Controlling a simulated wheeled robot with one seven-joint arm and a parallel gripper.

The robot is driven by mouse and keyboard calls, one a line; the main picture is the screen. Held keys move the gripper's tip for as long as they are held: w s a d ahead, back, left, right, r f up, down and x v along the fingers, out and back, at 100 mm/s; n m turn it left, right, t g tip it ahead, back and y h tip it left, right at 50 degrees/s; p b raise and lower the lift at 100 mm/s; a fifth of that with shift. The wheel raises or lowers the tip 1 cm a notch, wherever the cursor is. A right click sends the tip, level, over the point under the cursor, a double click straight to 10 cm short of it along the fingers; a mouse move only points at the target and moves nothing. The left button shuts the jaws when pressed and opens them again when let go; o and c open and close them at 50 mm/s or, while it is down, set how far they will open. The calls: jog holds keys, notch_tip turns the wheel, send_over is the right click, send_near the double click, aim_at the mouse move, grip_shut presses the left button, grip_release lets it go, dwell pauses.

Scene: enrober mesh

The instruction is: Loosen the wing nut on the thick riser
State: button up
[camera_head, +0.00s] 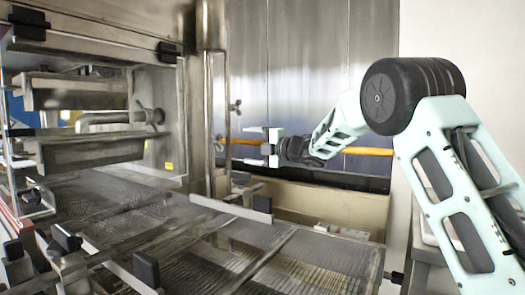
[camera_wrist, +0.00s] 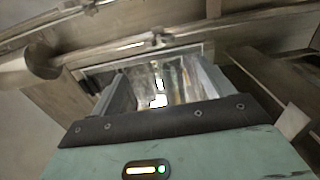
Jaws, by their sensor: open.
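The thick riser (camera_head: 209,95) is an upright metal post at the right side of the machine in the head view. A small dark wing nut (camera_head: 235,107) sticks out from its right side. My gripper (camera_head: 264,147) is to the right of the riser and lower than this nut. Its jaws are open and empty, apart from the riser, and point left. In the wrist view, my gripper (camera_wrist: 158,80) shows its two fingers spread with nothing between them. A small knob-like part, possibly a wing nut (camera_wrist: 158,40), shows beyond the fingertips; I cannot tell which one.
The mesh belt (camera_head: 120,205) runs below and left of my gripper. A yellow-orange bar (camera_head: 350,151) runs behind my arm. A bent pipe (camera_head: 115,117) sits inside the machine frame. A ledge with a black block (camera_head: 262,203) lies beneath my gripper.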

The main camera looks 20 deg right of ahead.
jog(key=shift+v, duration=2)
